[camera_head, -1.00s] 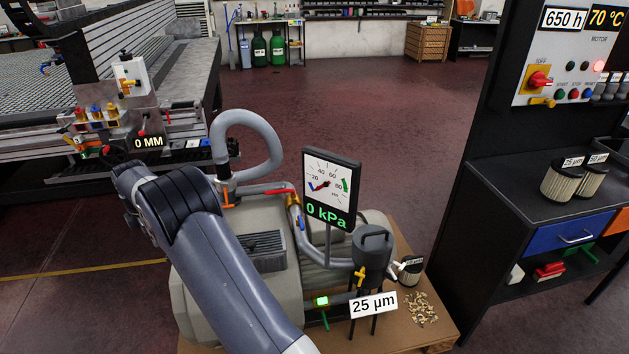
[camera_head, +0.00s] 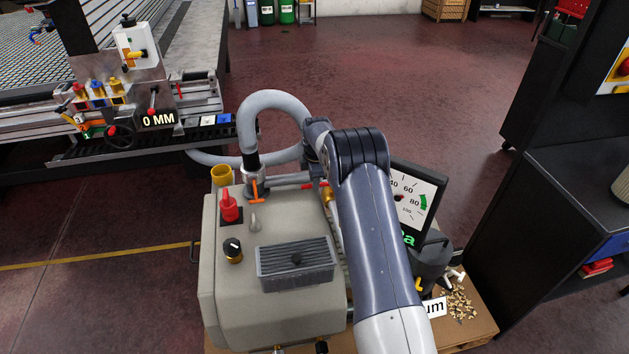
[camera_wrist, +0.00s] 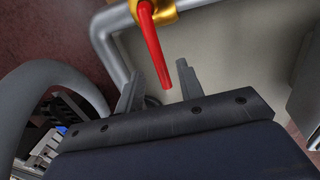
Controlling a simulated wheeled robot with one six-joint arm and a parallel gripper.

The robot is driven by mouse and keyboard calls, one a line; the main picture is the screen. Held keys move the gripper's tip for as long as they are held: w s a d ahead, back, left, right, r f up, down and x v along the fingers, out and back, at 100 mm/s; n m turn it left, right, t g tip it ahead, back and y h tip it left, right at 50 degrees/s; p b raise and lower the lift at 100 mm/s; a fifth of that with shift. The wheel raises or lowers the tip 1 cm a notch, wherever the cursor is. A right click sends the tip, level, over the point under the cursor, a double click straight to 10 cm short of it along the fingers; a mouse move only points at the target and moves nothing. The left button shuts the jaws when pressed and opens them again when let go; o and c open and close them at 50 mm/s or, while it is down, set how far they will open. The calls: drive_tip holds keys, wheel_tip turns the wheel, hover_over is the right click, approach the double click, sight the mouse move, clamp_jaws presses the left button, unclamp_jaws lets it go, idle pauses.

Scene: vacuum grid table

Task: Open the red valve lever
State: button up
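The red valve lever (camera_wrist: 153,45) hangs from a brass valve body (camera_wrist: 168,11) on a grey pipe in the wrist view. My gripper (camera_wrist: 158,69) is open, with one finger on each side of the lever's free end. I see a gap between the lever and each finger; the depth between them is hard to judge. In the head view only a small red part of the lever (camera_head: 307,186) shows beside my arm. My gripper is not clearly visible there.
The pump housing (camera_head: 270,225) carries a red-handled part (camera_head: 230,206), a black knob (camera_head: 233,246) and an orange handle (camera_head: 256,191). A grey hose (camera_head: 270,100) loops behind. The gauge panel (camera_head: 421,195) stands right of my arm, partly hidden by it.

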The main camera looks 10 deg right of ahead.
drive_tip(key=shift+w+f, duration=0.25)
drive_tip(key=shift+f, duration=0.9)
drive_tip(key=shift+c, duration=0.6)
clamp_jaws()
